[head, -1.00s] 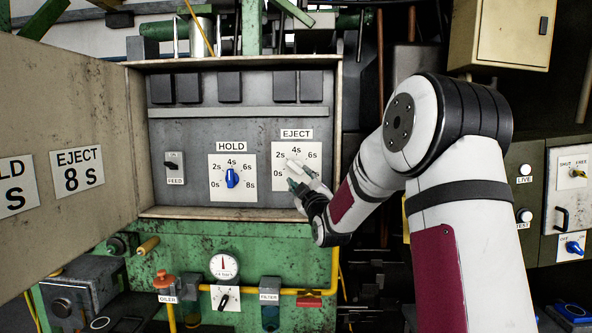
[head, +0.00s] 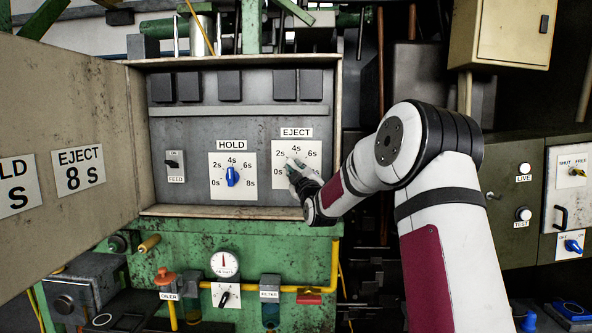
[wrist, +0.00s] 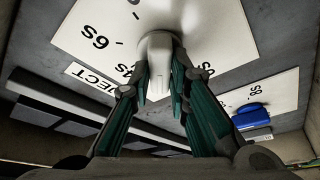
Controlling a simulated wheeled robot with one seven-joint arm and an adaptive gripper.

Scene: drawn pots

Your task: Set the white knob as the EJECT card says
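The EJECT dial (head: 280,151) is a white plate marked in seconds, on the right of the grey panel. Its white knob (wrist: 159,48) shows in the wrist view, with its grip bar between my fingers. My gripper (wrist: 162,88) is at the knob, its two green-and-black fingers one on each side, with what look like narrow gaps. In the head view my gripper (head: 294,170) covers most of the knob, so its pointing is hard to read. The EJECT card (head: 79,171) on the open door at left reads 8 S.
The HOLD dial with a blue knob (head: 232,176) is just left of the EJECT dial. A FEED switch (head: 175,164) is further left. The cabinet's right wall edge (head: 337,120) stands close to my arm. Pipes and a gauge (head: 224,263) are below.

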